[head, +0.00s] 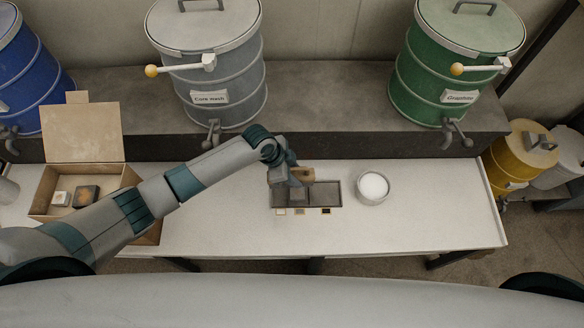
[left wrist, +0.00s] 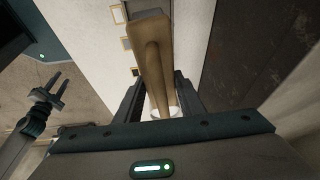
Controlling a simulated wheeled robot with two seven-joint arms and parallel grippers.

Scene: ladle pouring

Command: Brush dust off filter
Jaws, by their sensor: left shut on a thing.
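My left gripper (head: 288,178) is over the dark divided tray (head: 331,193) on the white table. It is shut on a wooden brush (left wrist: 150,55), whose tan body also shows in the head view (head: 306,174). In the left wrist view the brush lies between the two fingers (left wrist: 156,85), with a grey part at its far end. Small square pieces, one grey (head: 61,198) and one dark-framed with a tan face (head: 86,196), sit in the open box at left. I cannot tell which piece is the filter. My right gripper (left wrist: 56,90) hangs with its prongs apart and empty.
A white-filled bowl (head: 373,187) stands right of the tray. Drums, grey (head: 215,75) and green (head: 440,75), stand on the rear ledge. The table's right side is clear.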

